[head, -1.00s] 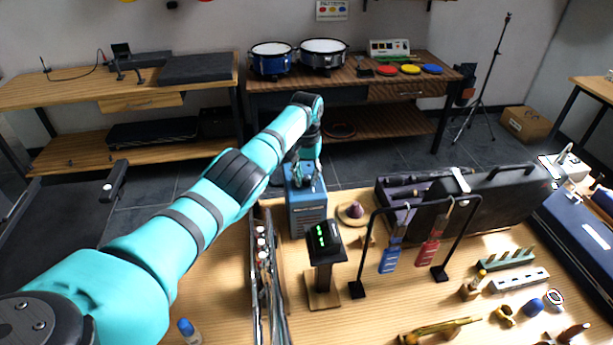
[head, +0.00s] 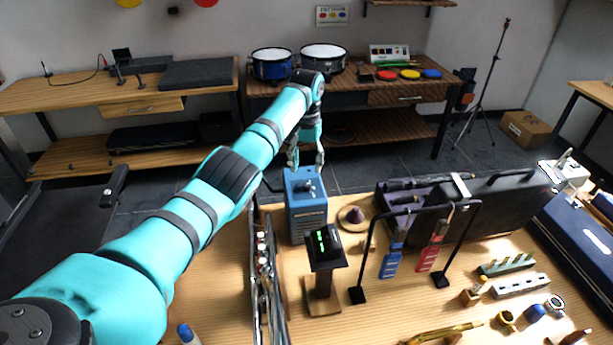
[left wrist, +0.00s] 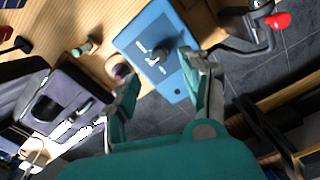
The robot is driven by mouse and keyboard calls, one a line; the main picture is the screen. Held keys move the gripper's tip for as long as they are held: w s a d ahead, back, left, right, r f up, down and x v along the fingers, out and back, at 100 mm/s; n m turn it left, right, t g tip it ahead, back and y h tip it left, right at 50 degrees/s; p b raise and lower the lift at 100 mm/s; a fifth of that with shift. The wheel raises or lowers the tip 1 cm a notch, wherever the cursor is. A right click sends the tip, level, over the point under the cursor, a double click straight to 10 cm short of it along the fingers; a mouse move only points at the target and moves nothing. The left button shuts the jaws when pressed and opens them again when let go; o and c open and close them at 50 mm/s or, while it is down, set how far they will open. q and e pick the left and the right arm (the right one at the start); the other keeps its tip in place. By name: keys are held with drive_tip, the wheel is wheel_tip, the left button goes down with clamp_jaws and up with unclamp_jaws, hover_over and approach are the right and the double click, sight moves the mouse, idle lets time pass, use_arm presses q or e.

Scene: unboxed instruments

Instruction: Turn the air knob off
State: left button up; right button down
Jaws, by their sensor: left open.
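A blue box (head: 307,222) stands near the far edge of the wooden table. The dark air knob (head: 306,186) is on its top, and a pale marking shows beside the knob. In the left wrist view the blue box (left wrist: 135,40) and the knob (left wrist: 160,54) lie just beyond my fingertips. My left gripper (head: 305,166) is open and empty, above and behind the knob. In the left wrist view its fingers (left wrist: 162,70) are apart with the knob roughly between their tips; I cannot tell whether they touch it. My right gripper is not in view.
A stand with a green-lit display (head: 324,245) is in front of the box. A black rack (head: 413,212) with blue and red tags stands to the right, near an open dark case (head: 400,190). A metal rack (head: 262,270) is at the left. A red-tipped part (left wrist: 278,20) lies beside the box.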

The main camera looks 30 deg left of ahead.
sight(307, 184)
use_arm(q)
wheel_tip(307, 184, up, 5)
drive_tip(key=shift+r, duration=0.15)
idle(0.6)
